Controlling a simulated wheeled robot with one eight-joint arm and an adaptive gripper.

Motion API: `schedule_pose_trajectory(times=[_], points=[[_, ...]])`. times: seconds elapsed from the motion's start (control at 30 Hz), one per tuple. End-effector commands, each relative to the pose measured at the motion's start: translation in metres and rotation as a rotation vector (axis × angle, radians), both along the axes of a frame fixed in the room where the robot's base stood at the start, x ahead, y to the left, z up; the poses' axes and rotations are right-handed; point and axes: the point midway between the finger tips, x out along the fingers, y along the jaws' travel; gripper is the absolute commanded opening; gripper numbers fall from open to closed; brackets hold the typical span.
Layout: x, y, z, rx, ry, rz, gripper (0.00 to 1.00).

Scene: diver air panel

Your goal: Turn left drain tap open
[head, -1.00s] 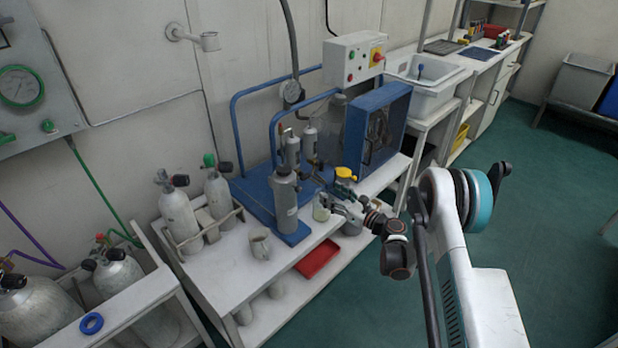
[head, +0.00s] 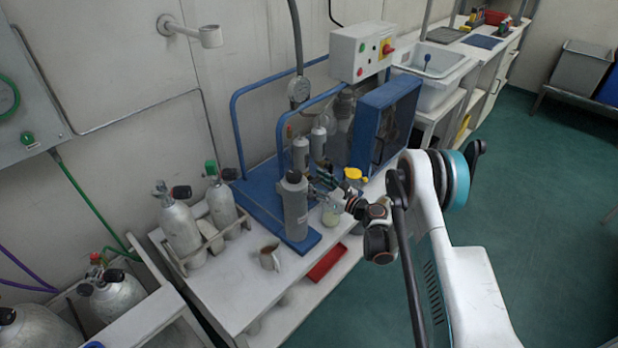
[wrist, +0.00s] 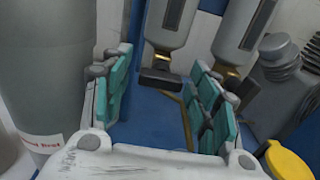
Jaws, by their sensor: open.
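The left drain tap (wrist: 160,79) is a dark block under the left of two small grey filter cylinders (wrist: 172,25) in the wrist view. My gripper (wrist: 160,100) is open, with one teal-padded finger on each side below the tap. The tap appears in the gap between them; I cannot tell whether either finger touches it. The right drain tap (wrist: 243,90) is partly hidden behind the right finger. In the head view, my gripper (head: 324,184) is beside the tall grey cylinder (head: 295,208), below the filter cylinders (head: 301,153). The taps are too small to make out there.
The tall grey cylinder (wrist: 42,70) stands close on the left in the wrist view. A yellow cap (wrist: 288,162) is close at lower right. A blue guarded unit (head: 385,120) stands behind my wrist. A mug (head: 269,257) and red tray (head: 327,262) are nearer the front.

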Motion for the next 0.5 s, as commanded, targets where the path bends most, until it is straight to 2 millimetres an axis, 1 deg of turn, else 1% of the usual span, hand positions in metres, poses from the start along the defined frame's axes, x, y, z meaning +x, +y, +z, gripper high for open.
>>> schedule_pose_trajectory(times=[0.27,0.3,0.37,0.4,0.43,0.47,0.5], points=[[-0.0001,0.0002,0.0001,0.0,0.0,-0.001,0.55],[-0.0001,0.0002,0.0001,0.0,0.0,-0.001,0.46],[-0.0001,0.0002,0.0,0.0,0.0,-0.001,0.32],[-0.0001,0.0002,0.0,0.0,0.0,-0.001,0.23],[0.0,0.0001,0.0,0.0,0.0,-0.001,0.16],[0.0,0.0001,0.0001,0.0,0.0,-0.001,0.1],[0.0,0.0001,0.0,0.0,0.0,-0.001,0.1]])
